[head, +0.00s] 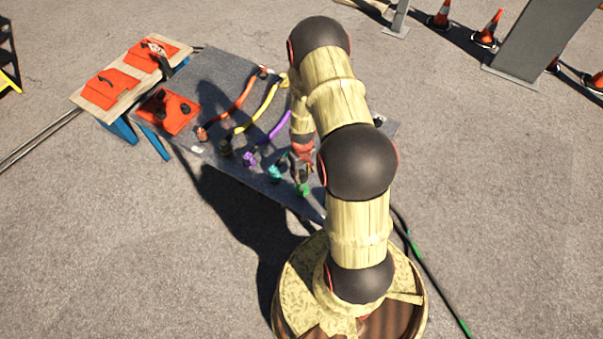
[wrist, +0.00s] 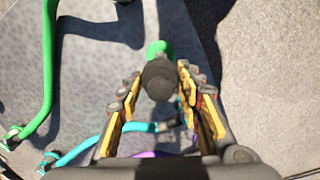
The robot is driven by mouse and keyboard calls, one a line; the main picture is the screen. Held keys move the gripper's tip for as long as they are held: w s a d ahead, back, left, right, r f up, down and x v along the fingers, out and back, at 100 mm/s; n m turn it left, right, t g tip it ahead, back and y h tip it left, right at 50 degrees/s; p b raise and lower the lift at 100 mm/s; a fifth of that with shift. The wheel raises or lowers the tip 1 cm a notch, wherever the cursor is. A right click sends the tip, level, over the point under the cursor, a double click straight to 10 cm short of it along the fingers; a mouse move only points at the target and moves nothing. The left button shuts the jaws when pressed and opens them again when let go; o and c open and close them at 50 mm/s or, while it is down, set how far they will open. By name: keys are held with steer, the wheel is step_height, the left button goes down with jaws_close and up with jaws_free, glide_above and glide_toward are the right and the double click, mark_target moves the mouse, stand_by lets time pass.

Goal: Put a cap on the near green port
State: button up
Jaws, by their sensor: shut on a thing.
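My gripper (wrist: 160,90) is shut on a dark round cap (wrist: 160,80), which sits between its yellow-padded fingers. The near green port (wrist: 157,47) shows just beyond the cap and is partly hidden by it. In the head view the green port (head: 304,190) is at the near edge of the grey table, right by my gripper (head: 303,168). The cap is lined up close to the port; I cannot tell whether it touches or is seated on it.
The grey table (head: 222,75) also carries teal (head: 274,172), purple (head: 248,158), yellow and orange hose ends. An orange mat (head: 180,122) with dark caps lies at its left. A wooden bench (head: 130,65) stands beyond. A green hose (wrist: 48,65) runs at left in the wrist view.

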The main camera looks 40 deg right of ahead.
mark_target(302, 187)
steer(key=shift+a+f+b, duration=0.1)
steer(key=shift+f+b, duration=2.75)
steer(key=shift+f, duration=1.5)
steer(key=shift+f, duration=0.3)
steer(key=o, duration=1.2)
steer(key=shift+o, duration=0.2)
steer(key=shift+r, duration=0.1)
step_height(302, 187, up, 12)
steer(key=shift+f, duration=0.1)
